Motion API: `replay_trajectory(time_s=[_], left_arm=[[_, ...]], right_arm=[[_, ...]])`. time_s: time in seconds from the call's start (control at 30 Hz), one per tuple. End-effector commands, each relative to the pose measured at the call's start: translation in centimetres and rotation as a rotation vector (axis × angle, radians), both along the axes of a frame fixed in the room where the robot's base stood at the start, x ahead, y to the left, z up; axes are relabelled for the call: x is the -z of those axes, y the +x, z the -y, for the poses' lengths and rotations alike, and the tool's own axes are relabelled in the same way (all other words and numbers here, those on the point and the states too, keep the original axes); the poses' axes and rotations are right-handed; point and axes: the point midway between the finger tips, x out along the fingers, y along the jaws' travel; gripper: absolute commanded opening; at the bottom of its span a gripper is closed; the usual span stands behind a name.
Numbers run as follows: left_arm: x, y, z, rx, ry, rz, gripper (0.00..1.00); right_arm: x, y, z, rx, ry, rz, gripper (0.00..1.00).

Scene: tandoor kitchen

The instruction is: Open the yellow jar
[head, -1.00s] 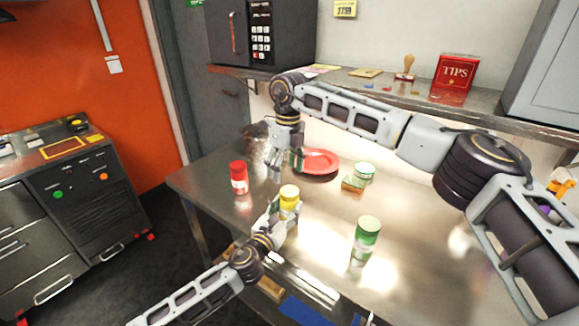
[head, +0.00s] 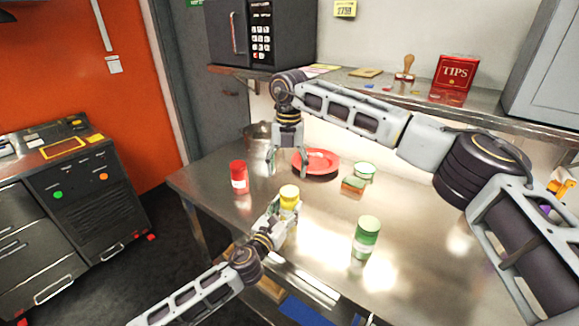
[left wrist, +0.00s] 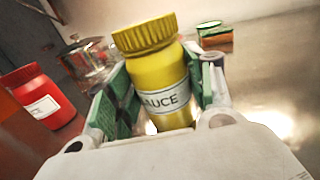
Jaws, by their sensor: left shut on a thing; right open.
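The yellow jar (head: 289,196) stands upright on the steel table, with a white label reading "SAUCE" in part. In the left wrist view its ridged yellow lid (left wrist: 143,33) sits on top of the jar body (left wrist: 163,75). My left gripper (head: 283,208) is shut on the jar body, with its green-padded fingers on either side below the lid. My right gripper (head: 288,168) is open and empty. It points down, above and behind the jar in the head view, apart from the lid.
A red jar (head: 239,177) stands left of the yellow jar. A green jar (head: 366,238) stands to the right. Behind are a red plate (head: 318,160), a sponge (head: 353,185), a small green-rimmed container (head: 364,170) and a metal pot (head: 257,135). The right of the table (head: 420,220) is clear.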

Motion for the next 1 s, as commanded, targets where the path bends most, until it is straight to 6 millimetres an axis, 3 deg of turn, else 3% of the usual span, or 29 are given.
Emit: replay_trajectory(time_s=[1.0], left_arm=[[0.03,0.00,0.00,0.000,0.000,0.000,0.00]], right_arm=[[0.01,0.07,0.54,0.839,-0.023,-0.010,0.69]])
